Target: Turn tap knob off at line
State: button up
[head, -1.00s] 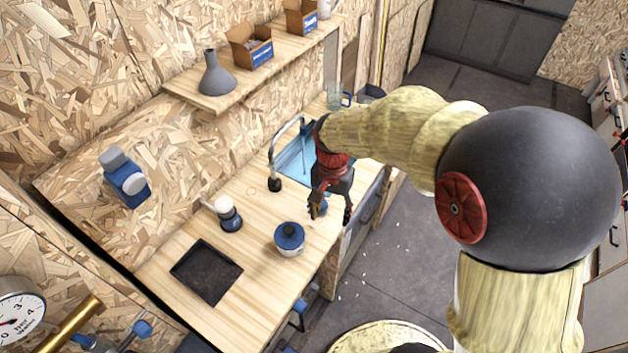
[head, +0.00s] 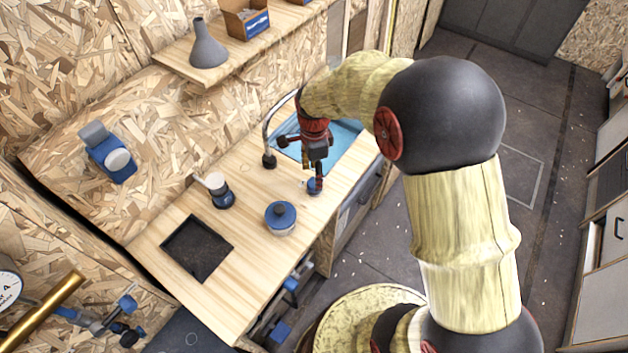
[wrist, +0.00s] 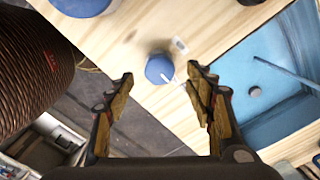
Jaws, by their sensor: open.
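The tap knob (wrist: 160,69) is a small round blue knob on the wooden counter, with a white pointer line aimed to the lower right in the wrist view. A small white mark (wrist: 180,45) lies on the counter to its upper right, and the pointer is not aimed at it. The knob also shows in the head view (head: 314,188), partly covered by a finger. My gripper (wrist: 160,80) is open and empty, with its fingertips on either side of the knob in the picture. I cannot tell its height above the knob. It shows in the head view (head: 312,168).
A blue sink (head: 345,140) with a curved tap spout (head: 266,135) lies beyond the gripper. A shelf (head: 255,45) overhangs the back.

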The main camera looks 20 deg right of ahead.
jog(key=shift+f, duration=1.85)
jog(key=shift+c, duration=0.4)
jog(key=c, duration=1.1)
